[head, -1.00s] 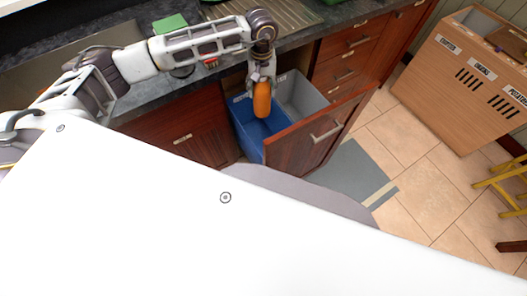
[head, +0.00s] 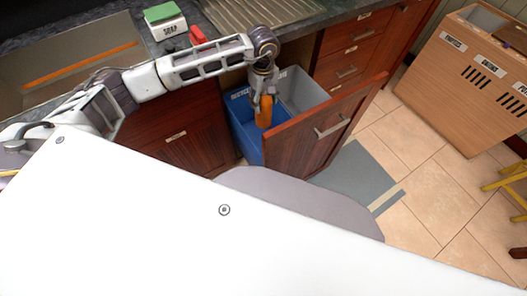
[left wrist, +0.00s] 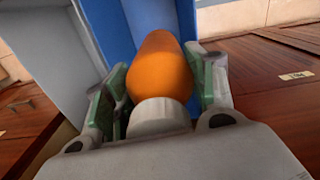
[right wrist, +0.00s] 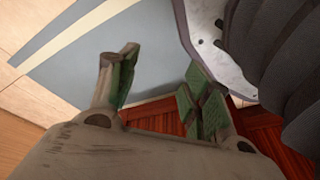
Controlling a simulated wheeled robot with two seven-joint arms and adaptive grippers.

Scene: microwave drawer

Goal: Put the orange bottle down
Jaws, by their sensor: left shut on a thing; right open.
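The orange bottle (head: 265,112) is held in my left gripper (head: 264,97) at the open pull-out drawer. In the left wrist view the bottle (left wrist: 163,68) lies between both finger pads of my left gripper (left wrist: 163,85), its pale end toward the palm. The blue bin (head: 246,126) in the drawer is below and behind the bottle. The blue bin wall also shows in the left wrist view (left wrist: 112,32). My right gripper (right wrist: 160,88) is open and empty, seen only in the right wrist view, above the floor and a dark red wood surface.
A grey bin (head: 302,93) sits beside the blue bin, behind the drawer's wooden front (head: 318,128). The counter holds a soap box (head: 168,28) and a green sponge (head: 160,12). A labelled wooden cabinet (head: 465,85) stands at right. Tiled floor lies between.

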